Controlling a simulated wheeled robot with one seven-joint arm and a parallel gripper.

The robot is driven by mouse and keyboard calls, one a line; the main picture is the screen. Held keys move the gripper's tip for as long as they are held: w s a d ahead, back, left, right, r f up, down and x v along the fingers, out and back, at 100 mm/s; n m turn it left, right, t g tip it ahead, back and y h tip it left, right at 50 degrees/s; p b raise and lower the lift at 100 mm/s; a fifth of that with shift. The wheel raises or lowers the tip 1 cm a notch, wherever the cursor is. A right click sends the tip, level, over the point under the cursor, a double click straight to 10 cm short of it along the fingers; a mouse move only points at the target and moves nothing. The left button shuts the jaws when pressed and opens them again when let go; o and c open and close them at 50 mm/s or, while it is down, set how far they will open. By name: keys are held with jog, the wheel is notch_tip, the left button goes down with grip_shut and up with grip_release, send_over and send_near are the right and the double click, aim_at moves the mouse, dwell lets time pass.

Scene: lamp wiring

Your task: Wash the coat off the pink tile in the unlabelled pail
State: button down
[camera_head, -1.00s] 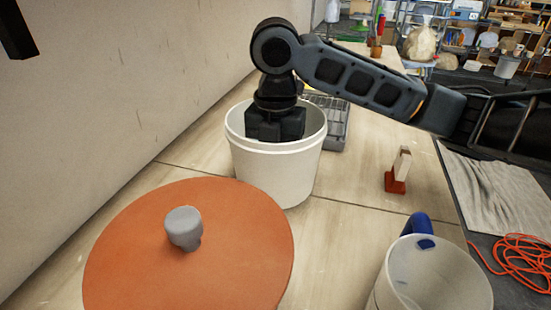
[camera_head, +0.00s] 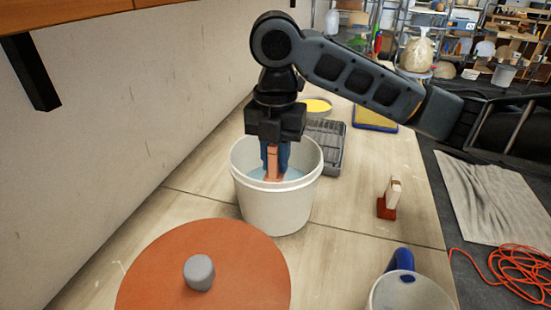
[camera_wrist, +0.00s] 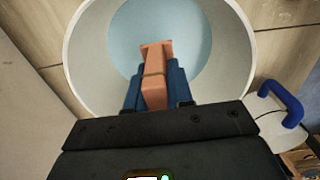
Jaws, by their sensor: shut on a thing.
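A white pail (camera_head: 277,201) with no label showing stands on the bench and holds pale blue liquid (camera_head: 291,173). My gripper (camera_head: 275,160) points down into the pail's mouth, its blue fingers shut on a pinkish-orange tile (camera_head: 273,163). The tile hangs upright between the fingers. In the wrist view the tile (camera_wrist: 155,80) shows against the liquid (camera_wrist: 185,35), inside the pail's rim (camera_wrist: 240,60). I cannot tell whether its lower end touches the liquid. No separate coat is clear on the tile.
An orange-red round lid or disc (camera_head: 180,275) with a grey knob is in front. A white vessel with a blue handle (camera_head: 401,262) stands front right. A small red stand holding a pale piece (camera_head: 388,205) is to the right. A grey rack (camera_head: 328,140) stands behind the pail.

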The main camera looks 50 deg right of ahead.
jog(key=shift+r+p, duration=3.25)
jog(key=shift+r, duration=1.05)
